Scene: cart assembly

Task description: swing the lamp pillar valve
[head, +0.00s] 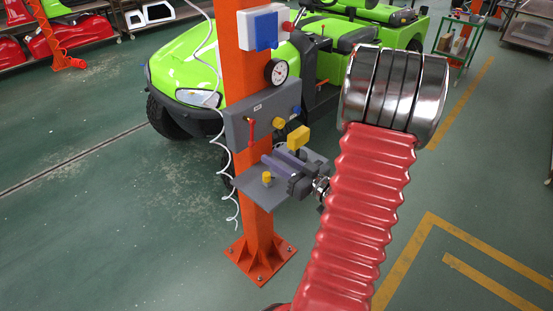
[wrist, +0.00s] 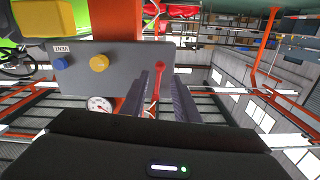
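The orange lamp pillar (head: 259,215) stands upright on the floor in the head view. A grey panel (head: 237,132) on it carries a red valve lever (head: 250,129). In the wrist view, which looks upside down, the lever (wrist: 159,68) shows between my two fingers, with a visible gap on either side. My gripper (head: 268,160) is open in front of the pillar, just below the panel's right part. In the wrist view the fingertips (wrist: 162,80) point toward the panel (wrist: 95,68). I cannot tell how far they are from the lever in depth.
The panel also bears a yellow knob (wrist: 99,63) and a blue knob (wrist: 61,63). Above it are a round gauge (head: 276,72) and a blue-and-white box (head: 262,28). A green cart (head: 190,60) stands behind the pillar. A white coiled hose (head: 222,150) hangs at its left.

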